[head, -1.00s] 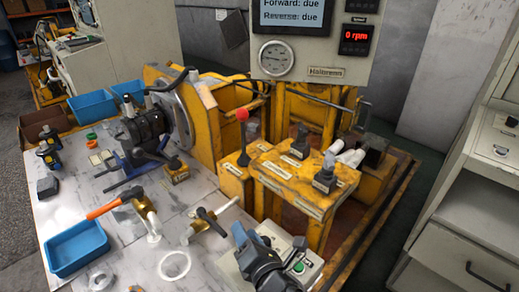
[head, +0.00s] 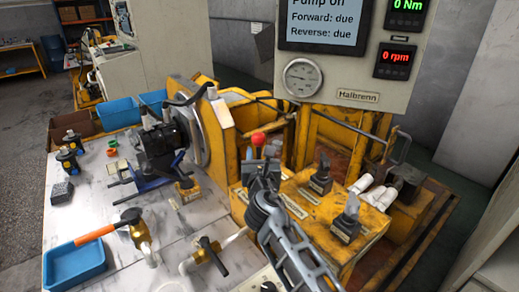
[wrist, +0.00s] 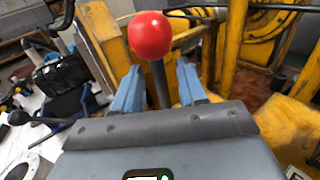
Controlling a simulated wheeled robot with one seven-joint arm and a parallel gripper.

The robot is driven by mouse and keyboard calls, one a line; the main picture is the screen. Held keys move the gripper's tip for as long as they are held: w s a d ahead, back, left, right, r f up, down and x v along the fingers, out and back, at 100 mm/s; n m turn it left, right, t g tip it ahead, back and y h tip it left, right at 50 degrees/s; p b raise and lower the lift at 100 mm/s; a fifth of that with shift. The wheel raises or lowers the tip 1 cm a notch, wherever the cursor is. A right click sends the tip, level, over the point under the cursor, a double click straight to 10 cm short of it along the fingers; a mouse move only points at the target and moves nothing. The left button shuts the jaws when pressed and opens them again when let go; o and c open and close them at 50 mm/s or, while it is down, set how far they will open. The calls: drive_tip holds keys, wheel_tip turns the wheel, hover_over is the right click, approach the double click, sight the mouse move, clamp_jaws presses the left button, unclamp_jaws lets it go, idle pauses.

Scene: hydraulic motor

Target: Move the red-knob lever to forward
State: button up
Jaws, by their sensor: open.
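The red-knob lever (head: 258,139) stands on the yellow control box left of two black-and-grey levers. In the wrist view its red knob (wrist: 150,36) is large and near, on a dark shaft (wrist: 160,84). My gripper (wrist: 155,85) is open, with one blue-grey finger on each side of the shaft and the knob above the fingertips. I cannot tell whether either finger touches the shaft. In the head view my gripper (head: 262,165) and arm hide the lower part of the lever.
The other two levers (head: 320,176) and (head: 348,216) stand close to the right of my arm. A display panel (head: 322,28) reads "Pump on", "Forward: due", "Reverse: due". The motor (head: 162,140) and an orange-handled valve (head: 110,229) are to the left. A blue bin (head: 75,265) sits front left.

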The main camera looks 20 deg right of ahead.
sight(259, 154)
drive_tip(key=shift+x, duration=1.6)
clamp_jaws()
